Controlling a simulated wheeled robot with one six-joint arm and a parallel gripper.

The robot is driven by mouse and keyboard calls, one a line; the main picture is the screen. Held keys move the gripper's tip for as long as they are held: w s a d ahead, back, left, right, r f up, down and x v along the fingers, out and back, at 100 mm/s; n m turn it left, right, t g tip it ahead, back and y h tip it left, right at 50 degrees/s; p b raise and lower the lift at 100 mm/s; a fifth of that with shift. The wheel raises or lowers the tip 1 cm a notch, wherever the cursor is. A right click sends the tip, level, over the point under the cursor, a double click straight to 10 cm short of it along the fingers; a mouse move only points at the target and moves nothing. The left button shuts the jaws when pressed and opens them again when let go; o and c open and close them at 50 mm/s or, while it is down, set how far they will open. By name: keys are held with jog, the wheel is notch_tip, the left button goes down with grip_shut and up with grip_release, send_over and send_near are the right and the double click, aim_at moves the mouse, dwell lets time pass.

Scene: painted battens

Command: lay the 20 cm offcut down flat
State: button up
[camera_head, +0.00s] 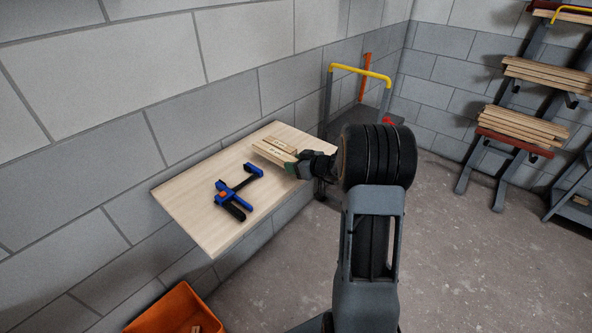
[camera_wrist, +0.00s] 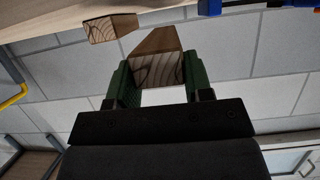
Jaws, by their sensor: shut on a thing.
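My gripper (camera_head: 291,166) reaches in over the right end of the wall bench. It is shut on a short pale wooden offcut (camera_head: 267,153). In the wrist view my gripper's green jaws (camera_wrist: 156,79) sit on both sides of this offcut (camera_wrist: 156,69), with its end grain facing the camera. The held offcut looks level; I cannot tell whether it touches the bench. A second offcut (camera_head: 281,144) lies close beside it on the far side. It also shows in the wrist view (camera_wrist: 110,28), apart from the held one. Small marks on the pieces are unreadable.
The pale bench top (camera_head: 190,190) is bare at its left. A blue and black clamp (camera_head: 236,189) lies left of the offcuts. An orange crate (camera_head: 172,308) stands below. A yellow-handled trolley (camera_head: 360,72) is behind; racks of battens (camera_head: 520,124) stand right.

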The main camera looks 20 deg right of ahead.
notch_tip(320, 180, down, 3)
jog(key=shift+w+f, duration=0.1)
jog(key=shift+f+b, duration=0.25)
jog(key=shift+b, duration=0.15)
jog(key=o, duration=1)
jog(key=shift+r, duration=0.1)
jog(key=shift+r+p, duration=0.15)
jog(key=shift+p, duration=0.2)
